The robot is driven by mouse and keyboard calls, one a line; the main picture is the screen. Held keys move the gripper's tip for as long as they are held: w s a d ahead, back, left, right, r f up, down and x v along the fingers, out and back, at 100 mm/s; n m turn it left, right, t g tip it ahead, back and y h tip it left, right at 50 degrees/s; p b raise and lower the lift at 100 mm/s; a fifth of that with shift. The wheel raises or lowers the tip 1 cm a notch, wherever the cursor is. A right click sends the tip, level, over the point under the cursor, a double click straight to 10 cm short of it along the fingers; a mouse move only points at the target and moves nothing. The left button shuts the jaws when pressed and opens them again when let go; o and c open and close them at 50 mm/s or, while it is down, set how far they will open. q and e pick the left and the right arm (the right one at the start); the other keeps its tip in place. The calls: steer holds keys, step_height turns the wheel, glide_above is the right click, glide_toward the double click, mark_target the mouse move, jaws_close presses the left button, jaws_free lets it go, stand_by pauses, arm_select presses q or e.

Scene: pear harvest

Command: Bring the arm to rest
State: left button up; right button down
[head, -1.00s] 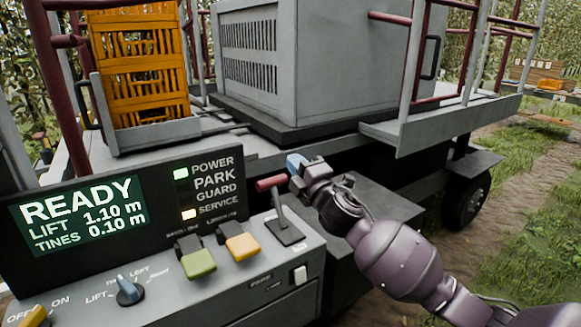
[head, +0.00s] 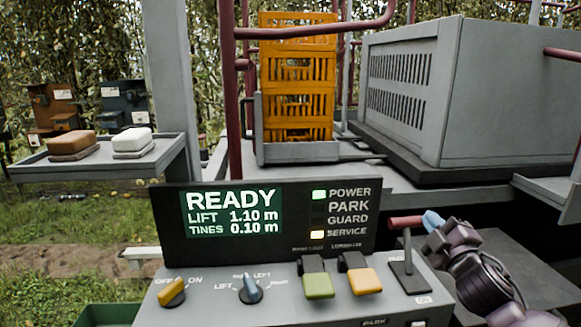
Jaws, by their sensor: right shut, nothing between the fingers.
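My right gripper (head: 432,222) is at the right side of the head view, shut and empty. Its blue tip is beside the end of the red handle (head: 405,222) of the lever on the control panel (head: 215,305); I cannot tell whether they touch. The right arm runs down to the lower right corner. My left gripper is not in view.
The panel display (head: 232,213) reads READY, lift 1.10 m, tines 0.10 m. A yellow knob (head: 172,292), a blue knob (head: 250,289), a green switch (head: 317,284) and an orange switch (head: 364,280) are below. Behind stand orange crates (head: 297,105) and a grey box (head: 490,100).

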steer(key=s+a+f+m+g, duration=0.1)
steer(key=s+f+m+g, duration=0.35)
steer(key=f, duration=0.95)
steer(key=s+a+f+m+g+h, duration=0.2)
steer(key=s+f+m, duration=0.7)
steer(key=s+f, duration=1.4)
steer(key=shift+s+a+g+h, duration=0.2)
steer(key=shift+s+g+h, duration=0.1)
steer(key=shift+s+g, duration=0.85)
steer(key=shift+a, duration=0.1)
